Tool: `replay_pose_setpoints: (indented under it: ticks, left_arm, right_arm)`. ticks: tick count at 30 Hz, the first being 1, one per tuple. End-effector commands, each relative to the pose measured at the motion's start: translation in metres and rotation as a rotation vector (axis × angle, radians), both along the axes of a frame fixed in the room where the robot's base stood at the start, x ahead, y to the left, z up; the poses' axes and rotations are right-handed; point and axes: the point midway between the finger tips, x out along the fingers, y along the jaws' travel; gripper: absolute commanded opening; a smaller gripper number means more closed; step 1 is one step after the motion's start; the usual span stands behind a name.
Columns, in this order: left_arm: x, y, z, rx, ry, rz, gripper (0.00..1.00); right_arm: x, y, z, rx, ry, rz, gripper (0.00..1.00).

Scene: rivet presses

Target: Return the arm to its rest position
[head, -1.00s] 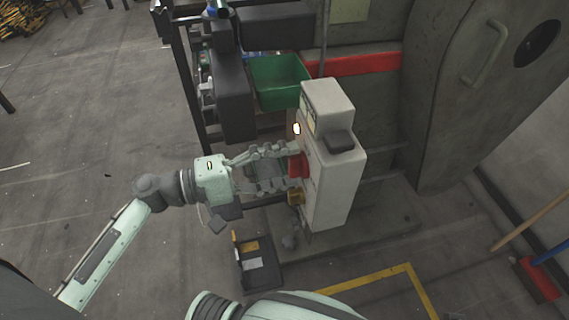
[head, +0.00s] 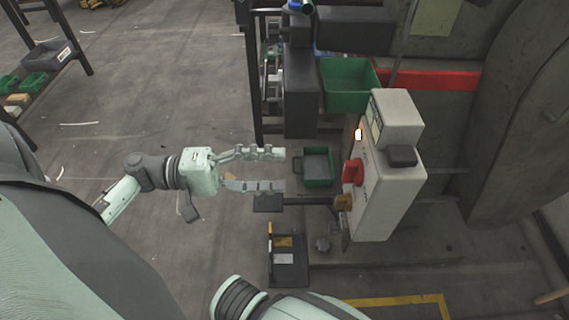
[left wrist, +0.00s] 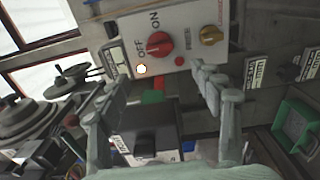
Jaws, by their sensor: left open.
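My left gripper (head: 283,170) is open and empty, to the left of the white control box (head: 391,185) and apart from it. The box's red knob (head: 352,172) shows on its left-facing side. In the left wrist view the red knob (left wrist: 160,45) lies beyond the open fingers (left wrist: 160,115), with ON and OFF lettering beside it. A yellow knob (left wrist: 211,35) and a lit lamp (left wrist: 142,69) are on the same panel. My right gripper is not in view; a piece of my own body shows at the bottom of the head view.
A dark press (head: 301,90) and a large green bin (head: 348,86) stand behind the gripper. A small green-rimmed tray (head: 318,181) sits beside the box. A black stand (head: 288,262) is below. Open floor (head: 150,80) lies to the left.

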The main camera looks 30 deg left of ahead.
Motion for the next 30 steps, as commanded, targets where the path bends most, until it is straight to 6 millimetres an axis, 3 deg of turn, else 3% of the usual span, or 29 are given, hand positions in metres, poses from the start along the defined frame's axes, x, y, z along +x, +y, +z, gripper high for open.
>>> replay_pose_setpoints:
  ticks: [14,17,20,24,30]
  left_arm:
    - [0.0,-0.001,-0.001,0.003,0.001,0.0,0.66]
    - [-0.001,-0.006,-0.015,0.048,0.014,-0.008,0.66]
    - [-0.004,-0.018,-0.053,0.173,0.048,-0.032,0.66]
    - [-0.018,-0.034,-0.135,0.464,0.116,-0.095,0.66]
    - [-0.041,-0.028,-0.238,0.931,0.184,-0.205,0.66]
  right_arm:
    - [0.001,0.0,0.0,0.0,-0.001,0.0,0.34]
    - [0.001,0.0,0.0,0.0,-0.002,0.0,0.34]
    - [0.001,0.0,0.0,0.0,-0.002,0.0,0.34]
    - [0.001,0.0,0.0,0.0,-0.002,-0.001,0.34]
    - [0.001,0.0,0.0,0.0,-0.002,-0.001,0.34]
